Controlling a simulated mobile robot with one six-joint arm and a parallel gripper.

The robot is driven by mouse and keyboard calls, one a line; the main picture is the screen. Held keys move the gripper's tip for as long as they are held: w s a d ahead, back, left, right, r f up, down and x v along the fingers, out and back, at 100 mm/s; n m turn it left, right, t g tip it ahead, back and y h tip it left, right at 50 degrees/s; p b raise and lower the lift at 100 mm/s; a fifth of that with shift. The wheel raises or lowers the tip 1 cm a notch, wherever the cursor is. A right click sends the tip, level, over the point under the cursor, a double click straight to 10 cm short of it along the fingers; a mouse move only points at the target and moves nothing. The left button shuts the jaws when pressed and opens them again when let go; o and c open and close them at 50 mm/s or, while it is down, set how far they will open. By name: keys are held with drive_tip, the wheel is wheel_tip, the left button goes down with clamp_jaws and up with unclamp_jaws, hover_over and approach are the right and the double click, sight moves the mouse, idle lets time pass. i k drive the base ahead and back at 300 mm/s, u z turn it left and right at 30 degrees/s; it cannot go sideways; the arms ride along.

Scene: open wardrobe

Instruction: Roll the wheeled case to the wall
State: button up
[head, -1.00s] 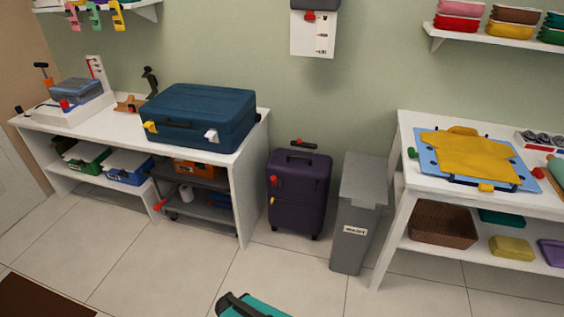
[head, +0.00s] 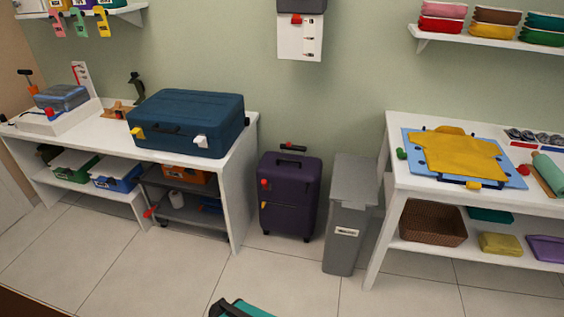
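The wheeled case (head: 289,200) is a dark purple upright suitcase with a red knob and a yellow tag on its left side. It stands on the tiled floor between the left white bench and the grey bin. Its top handle (head: 293,147) is dark with a red part at its left end. The green wall (head: 345,120) rises close behind it; I cannot tell whether the case touches it. My gripper is not in the head view.
A grey bin (head: 345,225) stands just right of the case. The left bench (head: 242,190) carries a blue suitcase (head: 187,120); a white table (head: 388,215) stands at right. A teal object (head: 240,308) lies at the bottom edge. Floor in front of the case is clear.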

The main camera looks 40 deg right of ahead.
sight(291, 196)
drive_tip(key=z, duration=0.15)
drive_tip(key=i, duration=1)
drive_tip(key=u, duration=0.15)
drive_tip(key=k, duration=0.9)
drive_tip(key=z, duration=0.15)
drive_tip(key=i, duration=0.5)
drive_tip(key=u, duration=0.05)
